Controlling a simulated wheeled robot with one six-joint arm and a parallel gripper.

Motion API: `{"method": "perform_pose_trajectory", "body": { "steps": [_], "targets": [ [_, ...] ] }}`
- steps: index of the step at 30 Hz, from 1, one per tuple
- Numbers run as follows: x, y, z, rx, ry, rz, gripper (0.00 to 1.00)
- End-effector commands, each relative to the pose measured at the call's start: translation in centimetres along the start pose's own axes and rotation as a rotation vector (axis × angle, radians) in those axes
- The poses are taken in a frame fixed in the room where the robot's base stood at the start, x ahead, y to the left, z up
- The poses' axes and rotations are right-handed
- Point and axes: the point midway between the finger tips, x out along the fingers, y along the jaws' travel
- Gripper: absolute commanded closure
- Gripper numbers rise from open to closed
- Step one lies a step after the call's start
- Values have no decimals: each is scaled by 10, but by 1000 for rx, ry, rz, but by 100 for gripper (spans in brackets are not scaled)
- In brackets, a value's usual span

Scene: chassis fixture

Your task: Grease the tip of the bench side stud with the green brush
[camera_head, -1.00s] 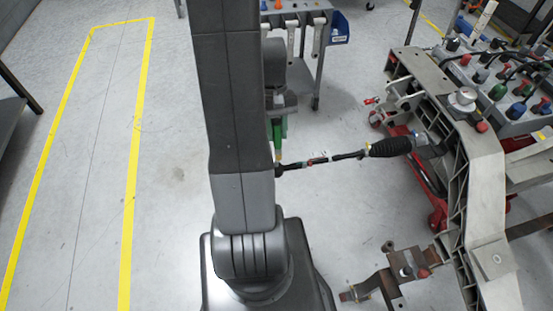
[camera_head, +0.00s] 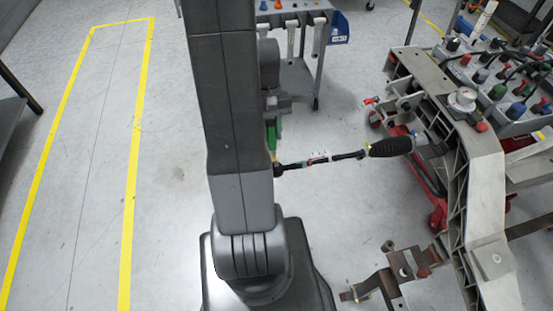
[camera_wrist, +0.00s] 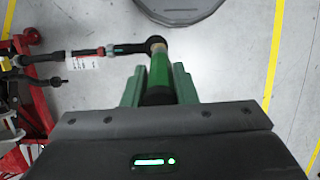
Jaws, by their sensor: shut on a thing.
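The green brush (camera_wrist: 159,72) is held between the green fingers of my gripper (camera_wrist: 158,82), which is shut on it. Its tan tip points up in the wrist view and overlaps the black round end (camera_wrist: 148,48) of a rod (camera_wrist: 95,52). I cannot tell whether they touch. In the head view the rod (camera_head: 325,160) runs from a black boot (camera_head: 390,147) at the chassis frame to its free end (camera_head: 279,170) beside my arm. The stud at that end is too small to make out. In the head view my arm hides most of my gripper; only a green part shows.
The grey chassis frame (camera_head: 485,170) stands at the right, with a red stand (camera_head: 437,215) below. A control panel (camera_head: 500,90) with coloured knobs is behind it. A grey bench (camera_head: 300,80) stands beyond my arm. The floor at left is clear.

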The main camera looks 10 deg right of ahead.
Motion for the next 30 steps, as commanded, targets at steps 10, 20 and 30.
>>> {"method": "perform_pose_trajectory", "body": {
  "steps": [10, 20, 30],
  "targets": [
    [0, 6, 0, 0, 0, -1, 100],
    [0, 17, 0, 0, 0, 0, 100],
    [0, 16, 0, -1, 0, 0, 100]
  ]
}}
